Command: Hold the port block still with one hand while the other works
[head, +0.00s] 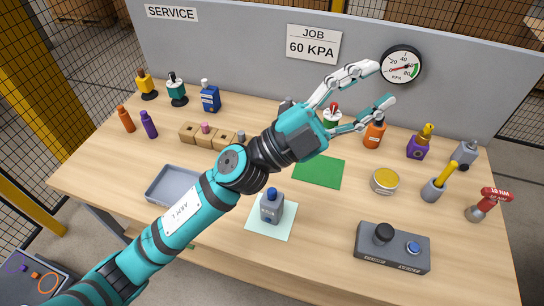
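No label marks the port block, so I cannot tell for sure which thing it is. A grey-blue block with a blue top (271,207) stands upright on a pale mat (262,231) at the front middle. My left gripper (384,84) is open, its fingers spread toward the gauge at the back right. A small red-topped bottle (332,116) shows between its fingers, apparently behind them. My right gripper is not in view.
A green mat (318,172) lies bare mid-table. A grey tray (173,188) is partly behind my arm. A dark box with knobs (392,250) sits front right. A yellow tin (384,181), an orange bottle (375,133) and a red-headed tool (488,204) stand right. The gauge (401,65) is on the back panel.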

